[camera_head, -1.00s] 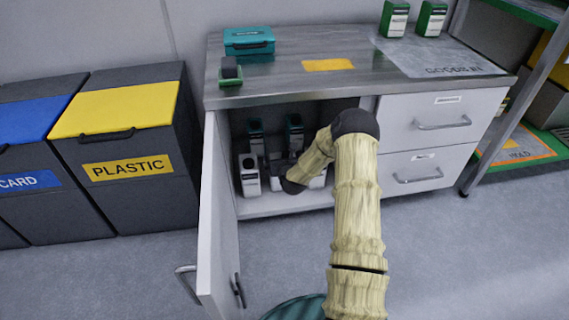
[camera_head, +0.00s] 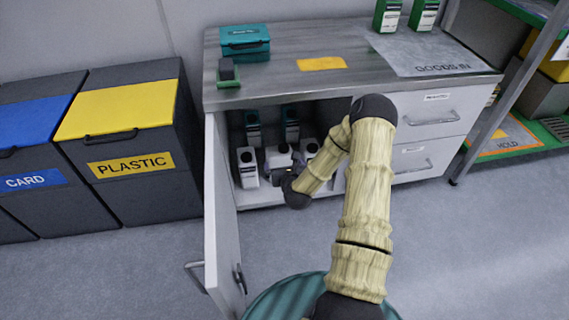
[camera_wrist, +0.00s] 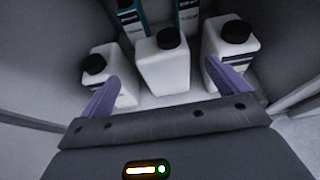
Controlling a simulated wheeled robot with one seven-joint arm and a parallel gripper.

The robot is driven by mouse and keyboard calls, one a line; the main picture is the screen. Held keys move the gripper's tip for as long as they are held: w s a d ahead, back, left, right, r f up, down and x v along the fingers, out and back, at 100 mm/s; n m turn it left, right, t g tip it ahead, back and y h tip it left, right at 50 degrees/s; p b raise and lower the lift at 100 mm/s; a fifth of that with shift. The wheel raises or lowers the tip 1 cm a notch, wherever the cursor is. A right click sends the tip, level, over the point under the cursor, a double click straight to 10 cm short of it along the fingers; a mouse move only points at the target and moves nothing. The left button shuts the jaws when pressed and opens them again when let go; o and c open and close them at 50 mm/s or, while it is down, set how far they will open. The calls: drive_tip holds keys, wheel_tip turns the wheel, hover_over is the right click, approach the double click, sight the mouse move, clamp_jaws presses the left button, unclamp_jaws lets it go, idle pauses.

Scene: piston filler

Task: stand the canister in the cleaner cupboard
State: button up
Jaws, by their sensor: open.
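Inside the open cleaner cupboard (camera_head: 222,135), three white canisters with black caps stand upright in a front row: a left one (camera_wrist: 105,76), a middle one (camera_wrist: 165,72) and a right one (camera_wrist: 231,58). The middle canister also shows in the head view (camera_head: 278,156), partly hidden by my gripper (camera_head: 284,174). In the wrist view, my gripper (camera_wrist: 165,88) has its purple fingers spread wide, one on each side of the middle canister and apart from it. The fingers overlap the outer canisters in the picture; I cannot tell whether they touch.
Two dark green-and-black containers (camera_head: 253,128) (camera_head: 291,124) stand behind the canisters. The cupboard door (camera_head: 222,225) hangs open at the left of my arm. Drawers (camera_head: 430,115) are at the right. A teal case (camera_head: 245,40) sits on the worktop. Floor in front is clear.

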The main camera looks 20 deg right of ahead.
idle(0.4)
drive_tip(key=s+a+r+n+g+y, duration=0.2)
drive_tip(key=s+a+r+n+g, duration=0.15)
drive_tip(key=n, duration=0.65)
drive_tip(key=s+a+r+n+g+y, duration=0.1)
drive_tip(key=s+a+r+n+g, duration=0.1)
drive_tip(key=a+r+n, duration=0.5)
drive_tip(key=s+a+r+n+g, duration=0.1)
drive_tip(key=s+r+n, duration=0.3)
drive_tip(key=s+n, duration=0.6)
drive_tip(key=s+r+n+g, duration=0.4)
drive_tip(key=s+r+n, duration=0.1)
drive_tip(key=s+n, duration=0.5)
drive_tip(key=shift+a+r+n, duration=0.2)
drive_tip(key=shift+a+n, duration=0.15)
drive_tip(key=shift+n, duration=0.25)
